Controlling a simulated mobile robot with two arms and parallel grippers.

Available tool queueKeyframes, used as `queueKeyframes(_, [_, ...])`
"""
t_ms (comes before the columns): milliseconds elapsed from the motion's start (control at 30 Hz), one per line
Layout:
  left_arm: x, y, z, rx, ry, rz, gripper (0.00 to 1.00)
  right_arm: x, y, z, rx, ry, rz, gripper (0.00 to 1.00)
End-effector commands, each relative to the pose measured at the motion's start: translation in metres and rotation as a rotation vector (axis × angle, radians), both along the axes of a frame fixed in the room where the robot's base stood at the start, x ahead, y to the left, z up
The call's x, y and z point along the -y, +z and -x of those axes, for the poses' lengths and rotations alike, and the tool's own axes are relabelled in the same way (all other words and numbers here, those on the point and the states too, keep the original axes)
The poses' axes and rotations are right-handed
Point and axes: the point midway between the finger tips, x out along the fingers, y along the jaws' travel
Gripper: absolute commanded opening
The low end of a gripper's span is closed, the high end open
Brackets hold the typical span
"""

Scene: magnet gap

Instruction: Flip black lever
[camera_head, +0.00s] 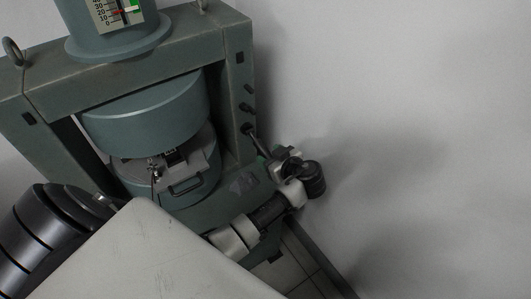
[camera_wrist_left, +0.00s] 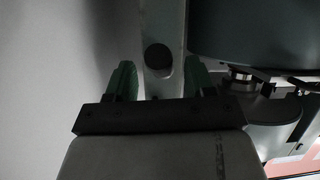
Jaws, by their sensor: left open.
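Several small black levers or knobs stick out from the right upright of the grey-green magnet frame (camera_head: 237,45) in the head view. The lowest black lever (camera_head: 249,129) is right by my left gripper (camera_head: 261,150). In the left wrist view a round black knob (camera_wrist_left: 158,57) shows on a grey upright, between the two green fingers of the gripper (camera_wrist_left: 160,78) as seen from there. The fingers are apart with nothing clamped. I cannot tell whether they touch the knob. My right gripper is not in view.
The magnet's round upper pole (camera_head: 150,112) hangs above a gap with a small metal fixture (camera_head: 155,168). A gauge (camera_head: 118,12) is on top. A bare grey wall (camera_head: 420,120) lies to the right. A pale slanted panel (camera_head: 150,255) fills the lower foreground.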

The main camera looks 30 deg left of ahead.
Motion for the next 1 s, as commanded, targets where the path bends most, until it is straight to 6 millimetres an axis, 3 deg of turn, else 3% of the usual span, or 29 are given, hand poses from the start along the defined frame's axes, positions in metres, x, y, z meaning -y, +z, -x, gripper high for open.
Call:
queueKeyframes(200, [-0.022, -0.009, -0.008, -0.001, 0.0, -0.001, 0.54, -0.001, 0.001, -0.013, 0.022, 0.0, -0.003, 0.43])
queueKeyframes(567, [-0.025, -0.011, -0.009, 0.0, 0.0, 0.001, 0.52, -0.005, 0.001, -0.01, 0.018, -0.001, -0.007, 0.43])
queueKeyframes(900, [-0.025, -0.011, -0.009, -0.001, -0.001, 0.001, 0.0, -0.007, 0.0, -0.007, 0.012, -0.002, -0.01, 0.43])
queueKeyframes(1000, [-0.025, -0.011, -0.009, -0.001, -0.001, 0.001, 0.0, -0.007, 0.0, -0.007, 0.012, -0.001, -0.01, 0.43])
